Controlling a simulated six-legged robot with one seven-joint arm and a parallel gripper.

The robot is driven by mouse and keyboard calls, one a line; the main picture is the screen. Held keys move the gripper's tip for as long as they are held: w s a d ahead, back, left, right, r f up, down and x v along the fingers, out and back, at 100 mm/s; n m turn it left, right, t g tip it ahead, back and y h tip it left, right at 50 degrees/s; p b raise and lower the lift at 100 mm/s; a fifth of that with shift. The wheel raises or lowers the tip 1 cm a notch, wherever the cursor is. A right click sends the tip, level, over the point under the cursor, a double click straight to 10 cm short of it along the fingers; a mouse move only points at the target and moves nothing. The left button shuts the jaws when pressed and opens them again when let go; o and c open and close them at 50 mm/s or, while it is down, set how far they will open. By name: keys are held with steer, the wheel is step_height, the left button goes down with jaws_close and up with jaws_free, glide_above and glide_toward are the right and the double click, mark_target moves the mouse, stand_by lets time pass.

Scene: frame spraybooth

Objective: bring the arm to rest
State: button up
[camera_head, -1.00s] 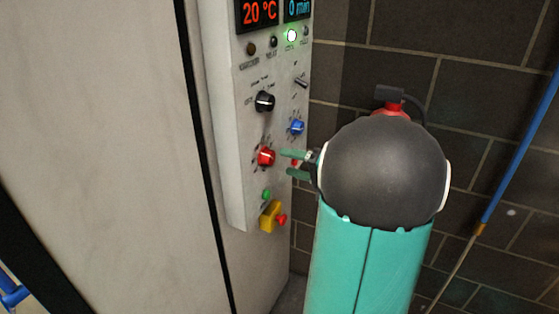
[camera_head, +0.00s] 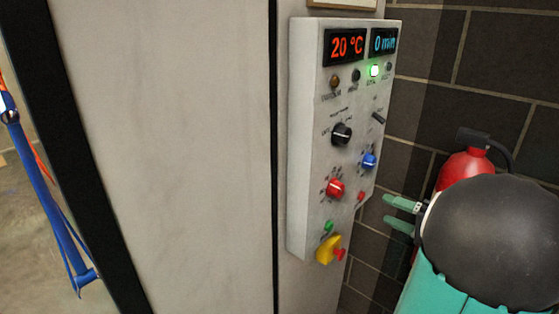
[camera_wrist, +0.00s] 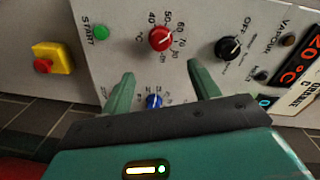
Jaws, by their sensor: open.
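My gripper (camera_head: 399,214) is at the right in the head view, to the right of the control panel (camera_head: 310,150), with its two green fingers apart and nothing between them. In the wrist view my gripper (camera_wrist: 160,85) is open, its fingers pointing toward the panel face. The red knob (camera_wrist: 161,38) and the blue knob (camera_wrist: 154,101) show between or near the fingers, with the black knob (camera_wrist: 228,48) beyond the right finger. I cannot tell the exact gap between fingertips and panel; no contact is visible. The rounded dark part of my arm hides the lower right of the head view.
A red fire extinguisher (camera_head: 466,168) stands by the dark brick wall (camera_head: 520,75), partly behind my arm. A yellow-and-red switch (camera_head: 329,250) juts from the panel's bottom. The pale booth wall (camera_head: 190,150) fills the middle left. A blue frame (camera_head: 55,215) shows at far left.

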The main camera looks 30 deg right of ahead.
steer(key=w+a+f+n+g+y, duration=0.15)
steer(key=a+g, duration=0.25)
steer(key=a, duration=0.6)
steer(key=w+a+n+g+y, duration=0.2)
steer(key=a+n+g, duration=0.15)
steer(key=a, duration=0.75)
steer(key=s+a+n+g+h, duration=0.1)
steer(key=s+a+n+h, duration=0.1)
steer(key=a, duration=0.5)
steer(key=s+a+n+g+h, duration=0.2)
steer(key=s+a+n+h, duration=0.1)
steer(key=s+a+h, duration=0.2)
steer(key=shift+a+f+n+h, duration=0.3)
steer(key=shift+a+h, duration=0.65)
steer(key=shift+a, duration=0.15)
steer(key=shift+d, duration=0.15)
